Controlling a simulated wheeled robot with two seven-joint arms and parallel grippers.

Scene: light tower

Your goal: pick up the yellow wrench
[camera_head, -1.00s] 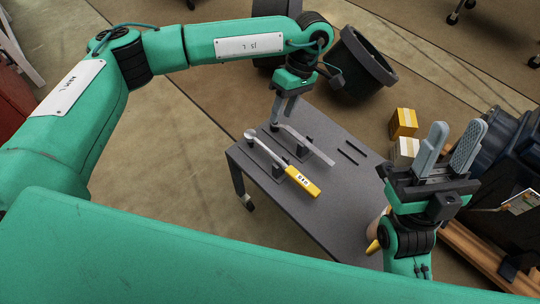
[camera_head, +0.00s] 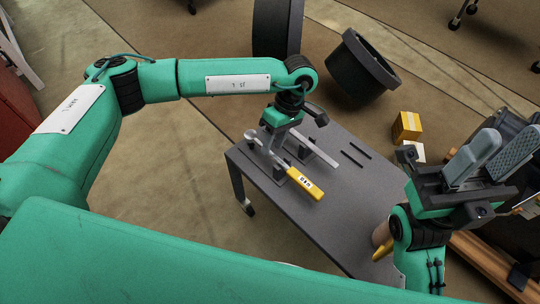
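The yellow wrench (camera_head: 304,184) lies on holders on the dark grey table, with its yellow, labelled handle toward the lower right and its metal head toward the upper left. My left gripper (camera_head: 268,146) points down at the wrench's metal shaft, near the head end. Its fingers overlap the shaft in the picture; whether they touch or grip it I cannot tell. My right gripper (camera_head: 487,158) is at the right, fingers apart and empty, away from the wrench.
The grey table (camera_head: 345,215) has free room right of the wrench. A grey bar (camera_head: 318,150) lies beside the wrench, with two dark slots beyond. A black bin (camera_head: 357,68) and a yellow box (camera_head: 407,126) stand on the floor behind.

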